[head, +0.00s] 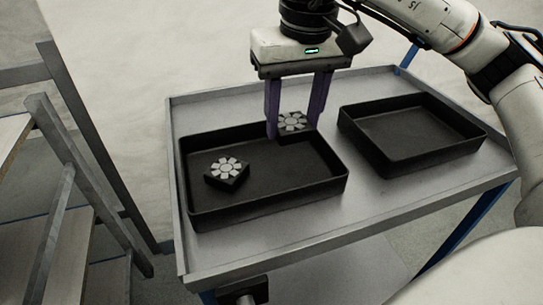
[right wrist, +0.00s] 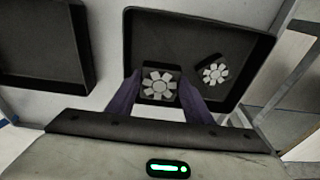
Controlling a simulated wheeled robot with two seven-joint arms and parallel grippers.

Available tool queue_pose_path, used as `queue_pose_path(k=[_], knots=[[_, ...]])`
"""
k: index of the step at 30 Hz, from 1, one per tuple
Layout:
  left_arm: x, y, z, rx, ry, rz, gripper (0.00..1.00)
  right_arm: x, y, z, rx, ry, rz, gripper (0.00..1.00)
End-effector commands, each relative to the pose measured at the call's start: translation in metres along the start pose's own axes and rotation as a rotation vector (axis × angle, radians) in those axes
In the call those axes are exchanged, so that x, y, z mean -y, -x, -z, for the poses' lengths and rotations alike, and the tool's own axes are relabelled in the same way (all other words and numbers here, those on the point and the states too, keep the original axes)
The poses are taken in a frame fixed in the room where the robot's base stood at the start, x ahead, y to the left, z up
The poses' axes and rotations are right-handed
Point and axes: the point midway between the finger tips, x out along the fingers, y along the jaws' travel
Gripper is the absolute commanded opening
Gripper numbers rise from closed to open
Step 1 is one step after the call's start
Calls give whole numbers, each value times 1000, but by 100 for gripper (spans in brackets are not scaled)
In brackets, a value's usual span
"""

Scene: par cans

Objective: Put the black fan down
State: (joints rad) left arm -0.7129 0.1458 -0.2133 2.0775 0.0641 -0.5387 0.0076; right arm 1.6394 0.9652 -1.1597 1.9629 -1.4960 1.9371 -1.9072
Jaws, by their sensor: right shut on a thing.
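My right gripper (head: 293,128) points down and is shut on a black fan (head: 292,121), a dark square block with a pale grey rotor on top. It holds the fan at the back right part of the left black tray (head: 270,204). I cannot tell whether the fan touches the tray floor. The right wrist view shows the held fan (right wrist: 159,86) between the two purple fingers. A second black fan (head: 227,172) lies in the left part of the same tray, apart from the gripper. My left gripper is not in view.
An empty black tray (head: 412,163) stands to the right on the grey metal cart (head: 345,226). The middle and front of the left tray are clear. A wooden step structure (head: 62,205) stands left of the cart, and a pale wall is behind.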

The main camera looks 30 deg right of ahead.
Motion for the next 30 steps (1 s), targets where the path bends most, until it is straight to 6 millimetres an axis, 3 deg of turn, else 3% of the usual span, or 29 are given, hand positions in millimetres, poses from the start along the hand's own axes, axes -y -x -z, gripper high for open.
queue_pose_path(k=[3,10,15,27,28,30], knots=[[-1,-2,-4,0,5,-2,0,-1,-22,-4,1,-1,-2,24],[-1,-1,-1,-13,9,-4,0,-1,-40,-6,0,0,-1,24],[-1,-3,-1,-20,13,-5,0,0,-64,-10,1,0,-1,24],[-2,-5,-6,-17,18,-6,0,0,-72,-11,-1,1,1,24],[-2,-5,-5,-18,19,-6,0,0,-72,-11,0,1,1,48],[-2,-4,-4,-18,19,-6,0,0,-71,-11,-1,1,0,60]])
